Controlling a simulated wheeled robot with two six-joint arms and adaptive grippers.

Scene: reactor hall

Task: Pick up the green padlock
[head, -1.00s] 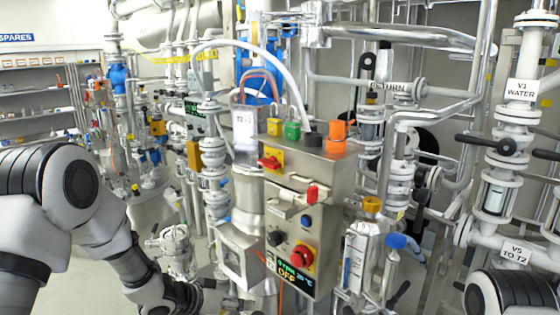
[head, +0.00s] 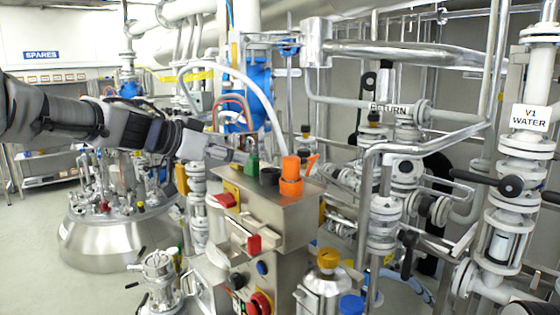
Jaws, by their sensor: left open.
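The green padlock (head: 252,165) stands on top of the steel control box (head: 285,208), in the middle of the head view. It is small and partly covered by my left gripper. My left gripper (head: 240,153) reaches in from the left, nearly level, with its fingertips at the green padlock in the picture. It is open. I cannot tell whether the padlock lies between the fingers or whether they touch it. My right gripper is out of view.
A black item (head: 269,176) and an orange padlock (head: 291,183) stand close to the right of the green one. A white hose (head: 258,92) arches behind the gripper. Pipes and valves crowd the right.

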